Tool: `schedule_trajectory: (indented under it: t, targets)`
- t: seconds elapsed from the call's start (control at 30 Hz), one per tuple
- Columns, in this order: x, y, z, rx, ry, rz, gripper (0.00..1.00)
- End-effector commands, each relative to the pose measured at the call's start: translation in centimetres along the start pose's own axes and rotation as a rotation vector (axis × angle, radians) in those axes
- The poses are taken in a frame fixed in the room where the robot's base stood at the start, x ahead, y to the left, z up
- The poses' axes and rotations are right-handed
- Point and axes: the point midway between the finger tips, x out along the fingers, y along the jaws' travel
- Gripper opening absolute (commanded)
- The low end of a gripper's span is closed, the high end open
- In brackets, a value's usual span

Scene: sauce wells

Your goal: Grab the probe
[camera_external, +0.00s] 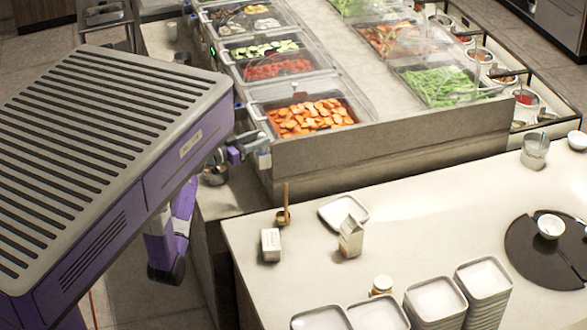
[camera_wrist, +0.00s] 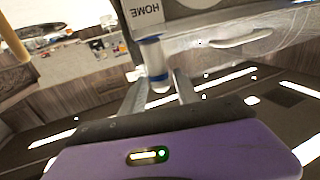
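In the wrist view, a white cylinder with blue bands (camera_wrist: 155,62), which looks like the probe, hangs below a pale housing marked HOME (camera_wrist: 148,14). My gripper (camera_wrist: 161,80) is open, with one finger on each side of the cylinder's lower end. A gap seems to show on both sides; I cannot tell whether either finger touches it. In the external view my gripper (camera_external: 258,146) is at the left front corner of the food counter, partly hidden by my body. The probe cannot be made out there.
The food counter (camera_external: 380,137) holds several pans of vegetables, with sauce wells (camera_external: 527,98) along its right side. The front worktop (camera_external: 440,205) carries a small carton (camera_external: 351,237), a white box (camera_external: 271,244), a square plate (camera_external: 343,211) and stacked dishes (camera_external: 483,278). Its middle is clear.

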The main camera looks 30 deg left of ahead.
Motion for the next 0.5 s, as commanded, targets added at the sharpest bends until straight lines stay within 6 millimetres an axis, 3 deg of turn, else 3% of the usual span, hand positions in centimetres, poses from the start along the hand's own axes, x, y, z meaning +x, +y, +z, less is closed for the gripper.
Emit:
schedule_trajectory:
  t: [0.03, 0.17, 0.5]
  targets:
    - [-0.02, -0.01, 0.0, 0.0, 0.0, 0.0, 0.25]
    - [-0.03, -0.01, 0.0, 0.0, 0.0, 0.0, 0.0]
    - [-0.04, -0.01, -0.13, 0.0, 0.001, 0.0, 0.0]
